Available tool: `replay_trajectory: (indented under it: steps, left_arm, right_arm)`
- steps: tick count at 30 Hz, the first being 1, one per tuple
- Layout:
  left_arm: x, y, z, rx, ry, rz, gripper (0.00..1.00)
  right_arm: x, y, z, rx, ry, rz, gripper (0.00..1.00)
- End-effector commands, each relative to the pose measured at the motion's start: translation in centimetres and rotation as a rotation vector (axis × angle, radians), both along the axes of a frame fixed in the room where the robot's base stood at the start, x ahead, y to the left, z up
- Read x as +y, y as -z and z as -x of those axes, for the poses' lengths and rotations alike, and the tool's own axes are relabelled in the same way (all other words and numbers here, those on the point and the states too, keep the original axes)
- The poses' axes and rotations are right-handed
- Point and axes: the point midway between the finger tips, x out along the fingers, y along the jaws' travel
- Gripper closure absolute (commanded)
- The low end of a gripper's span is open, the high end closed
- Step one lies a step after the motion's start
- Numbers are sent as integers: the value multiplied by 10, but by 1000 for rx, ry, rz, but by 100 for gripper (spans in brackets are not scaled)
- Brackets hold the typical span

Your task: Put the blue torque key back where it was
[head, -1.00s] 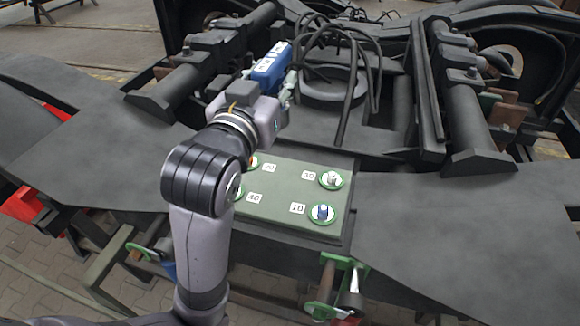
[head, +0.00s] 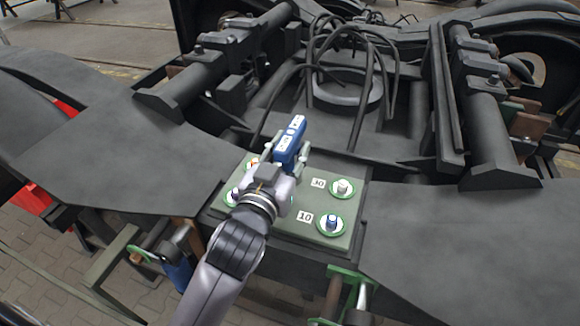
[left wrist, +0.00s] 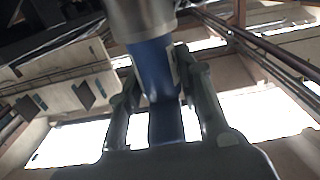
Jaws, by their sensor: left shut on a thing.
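The blue torque key (head: 291,138) with white labels is in my left gripper (head: 290,160), held above the back of a green board. In the left wrist view the key (left wrist: 156,75) is between the two fingers, with a grey metal cylinder at its end. The green board (head: 285,232) has round green-ringed places. Place 10 (head: 331,223) holds a blue-topped piece and place 30 (head: 343,188) a silver piece. The left-hand places are partly hidden by my gripper and arm. My right gripper is not in view.
Dark bogie frame plates lie left (head: 110,160) and right (head: 440,250) of the board. Black cables (head: 365,75) arch behind it over a dark ring. A green bracket (head: 345,285) hangs below the board's front.

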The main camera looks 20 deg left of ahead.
Motion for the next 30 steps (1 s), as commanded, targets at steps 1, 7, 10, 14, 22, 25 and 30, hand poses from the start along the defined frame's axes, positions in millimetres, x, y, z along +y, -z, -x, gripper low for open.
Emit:
replay_trajectory:
  steps: [1, 7, 10, 14, 22, 25, 30]
  left_arm:
    - [0, 1, 0, -4, 0, 0, 100]
    - [0, 31, 0, 1, -1, -1, 100]
    - [0, 41, 0, -1, 0, 0, 100]
    - [0, 43, 0, -5, 0, -1, 100]
    - [0, 46, 0, -4, 0, 0, 100]
    - [0, 47, 0, 0, 0, 0, 63]
    - [0, 47, 0, 0, 0, 0, 52]
  right_arm:
    - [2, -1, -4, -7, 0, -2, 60]
    - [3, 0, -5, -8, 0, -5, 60]
    - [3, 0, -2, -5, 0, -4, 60]
    - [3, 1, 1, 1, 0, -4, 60]
    - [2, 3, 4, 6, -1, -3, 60]
    - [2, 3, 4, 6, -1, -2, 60]
    - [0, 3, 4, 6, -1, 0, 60]
